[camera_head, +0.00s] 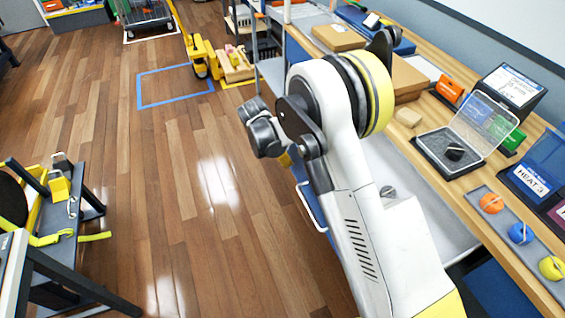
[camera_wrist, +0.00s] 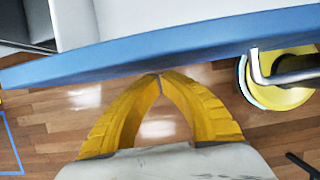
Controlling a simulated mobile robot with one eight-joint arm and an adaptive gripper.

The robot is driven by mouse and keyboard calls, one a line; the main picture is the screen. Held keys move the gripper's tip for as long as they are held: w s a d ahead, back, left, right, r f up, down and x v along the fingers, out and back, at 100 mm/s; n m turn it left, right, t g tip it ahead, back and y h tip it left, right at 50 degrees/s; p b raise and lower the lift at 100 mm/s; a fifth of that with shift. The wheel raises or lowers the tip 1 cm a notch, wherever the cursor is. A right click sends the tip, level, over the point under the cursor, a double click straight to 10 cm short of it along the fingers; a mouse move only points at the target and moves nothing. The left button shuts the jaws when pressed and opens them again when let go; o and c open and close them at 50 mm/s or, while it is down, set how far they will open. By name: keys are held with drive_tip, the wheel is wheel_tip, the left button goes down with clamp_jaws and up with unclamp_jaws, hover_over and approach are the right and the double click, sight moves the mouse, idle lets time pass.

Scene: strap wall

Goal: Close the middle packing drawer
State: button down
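The drawer has a blue front, seen across the upper part of the wrist view (camera_wrist: 150,48), with a pale interior behind it (camera_wrist: 72,22). A metal bar handle (camera_wrist: 262,72) sits at the right of the blue front. In the head view the pulled-out drawer's blue front and handle (camera_head: 309,206) show left of my arm, partly covered by it. My gripper (camera_wrist: 159,76) has its yellow fingertips together with nothing between them. The tips are at the lower edge of the blue front; I cannot tell whether they touch. The head view mostly hides my gripper behind my arm.
The wooden workbench (camera_head: 530,243) runs along the right with boxes, an open clear-lidded case (camera_head: 455,148) and several coloured balls. A black-framed stand (camera_head: 60,262) is at the left. A yellow cart (camera_head: 203,58) stands farther back. The wooden floor between is clear.

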drive_tip(key=w+d, duration=0.4)
drive_tip(key=d, duration=0.5)
drive_tip(key=w+d, duration=0.4)
drive_tip(key=d, duration=0.5)
drive_tip(key=w+d+b, duration=0.1)
drive_tip(key=w+d, duration=0.2)
drive_tip(key=d, duration=0.7)
drive_tip(key=shift+w, duration=0.4)
drive_tip(key=a, duration=0.1)
drive_tip(key=s+a, duration=0.1)
drive_tip(key=a, duration=0.2)
drive_tip(key=shift+s+r, duration=0.15)
drive_tip(key=shift+s, duration=0.2)
drive_tip(key=p+v, duration=0.3)
drive_tip(key=v, duration=0.7)
drive_tip(key=shift+d, duration=0.15)
